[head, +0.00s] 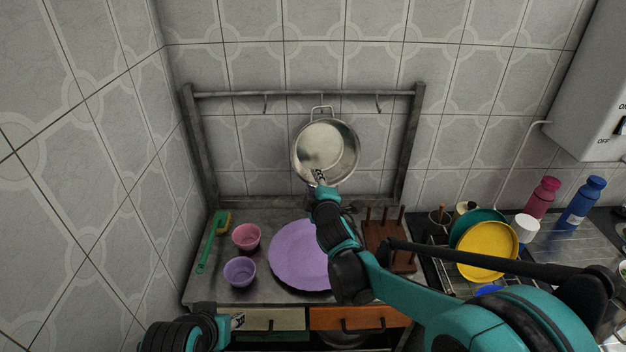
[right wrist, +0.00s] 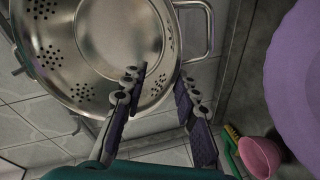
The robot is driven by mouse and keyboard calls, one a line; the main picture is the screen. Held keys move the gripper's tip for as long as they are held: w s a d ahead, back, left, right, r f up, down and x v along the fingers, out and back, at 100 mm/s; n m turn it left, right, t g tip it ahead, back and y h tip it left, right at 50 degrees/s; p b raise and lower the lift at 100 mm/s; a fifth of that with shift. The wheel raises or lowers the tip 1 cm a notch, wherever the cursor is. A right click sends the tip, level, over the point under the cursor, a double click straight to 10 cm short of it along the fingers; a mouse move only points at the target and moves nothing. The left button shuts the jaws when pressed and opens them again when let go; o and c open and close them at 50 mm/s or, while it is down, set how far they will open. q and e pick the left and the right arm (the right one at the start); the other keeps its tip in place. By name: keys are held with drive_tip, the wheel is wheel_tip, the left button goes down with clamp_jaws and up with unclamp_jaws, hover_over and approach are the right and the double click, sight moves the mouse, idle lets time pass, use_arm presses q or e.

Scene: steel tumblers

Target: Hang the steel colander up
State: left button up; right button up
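The steel colander (head: 341,143) is upright below the wall rail, its open side facing me. Its top loop handle (head: 322,108) is at the middle hook (head: 321,96) and appears to hang on it; the exact contact is too small to see. My right gripper (head: 319,176) is at the colander's lower rim. In the right wrist view its fingers (right wrist: 160,80) are apart, one in front of the perforated bowl (right wrist: 110,35), the other beyond the rim near the lower handle (right wrist: 208,32). My left gripper (head: 238,320) is low at the counter's front edge, its fingertips unclear.
The steel rail (head: 225,94) has free hooks left (head: 265,104) and right (head: 378,104). Below are a purple plate (head: 295,255), a pink cup (head: 246,236), a purple cup (head: 240,271), a green brush (head: 211,240) and a wooden peg rack (head: 398,258). A dish rack with a yellow plate (head: 487,251) stands right.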

drive_tip(key=v, duration=1)
drive_tip(key=s+d+f+m+g+h, duration=0.35)
drive_tip(key=s+d+m, duration=0.45)
drive_tip(key=s+d, duration=0.3)
drive_tip(key=s+d+f+m+g, duration=0.2)
drive_tip(key=s+f+m, duration=0.1)
drive_tip(key=s, duration=0.3)
drive_tip(key=s+d+f+m+g+y, duration=0.1)
drive_tip(key=s+f+m+g, duration=0.2)
drive_tip(key=s, duration=0.4)
drive_tip(key=shift+s+d+f+m, duration=0.25)
drive_tip(key=shift+d+f+m, duration=0.1)
drive_tip(key=shift+f+m, duration=0.45)
